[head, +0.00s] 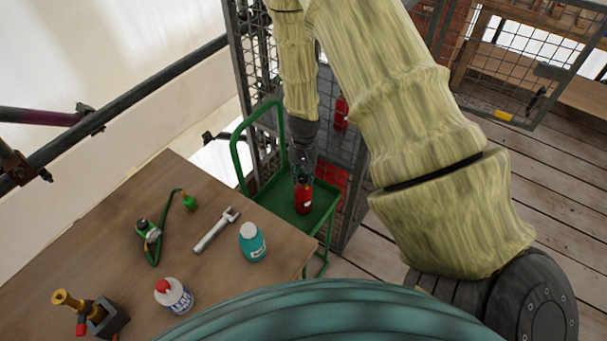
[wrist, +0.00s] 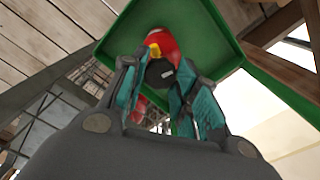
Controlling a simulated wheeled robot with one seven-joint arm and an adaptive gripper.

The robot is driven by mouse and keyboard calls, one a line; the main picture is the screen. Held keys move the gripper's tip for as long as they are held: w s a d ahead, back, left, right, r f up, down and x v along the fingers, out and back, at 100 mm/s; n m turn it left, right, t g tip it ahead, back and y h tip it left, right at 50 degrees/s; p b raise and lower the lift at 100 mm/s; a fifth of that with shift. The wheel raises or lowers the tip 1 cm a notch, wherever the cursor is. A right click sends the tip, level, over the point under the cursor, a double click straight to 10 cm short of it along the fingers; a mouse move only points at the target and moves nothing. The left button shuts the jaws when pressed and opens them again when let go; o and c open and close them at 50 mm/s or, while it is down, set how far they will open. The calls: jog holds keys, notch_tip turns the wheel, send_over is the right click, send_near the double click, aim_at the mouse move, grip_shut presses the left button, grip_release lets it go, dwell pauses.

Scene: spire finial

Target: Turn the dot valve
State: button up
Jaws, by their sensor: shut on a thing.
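A red cylinder (head: 304,200) with a pale dot-like mark stands on the green trolley's platform. It also shows in the wrist view (wrist: 167,44), with a yellow part (wrist: 154,50) near its top. A dark round knob (wrist: 159,73) with a small white mark sits on top of the cylinder. I take it for the dot valve. My gripper (head: 302,178) points down over the cylinder. In the wrist view its teal-padded fingers (wrist: 160,82) stand on either side of the dark knob and are shut on it. The fingers partly hide the knob's sides.
The green trolley (head: 270,203) stands beside a wooden table (head: 215,190). On the table are a green hose with fittings (head: 150,235), a wrench (head: 214,232), a teal jar (head: 252,242), a red-capped bottle (head: 174,296) and a brass fitting (head: 68,300). A mesh cage (head: 350,155) rises behind.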

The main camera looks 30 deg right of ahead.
aim_at(303, 177)
dwell(0.3)
jog(key=o, duration=1)
jog(key=shift+o, duration=0.2)
jog(key=shift+r, duration=0.15)
notch_tip(303, 177, up, 12)
jog(key=shift+f, duration=0.2)
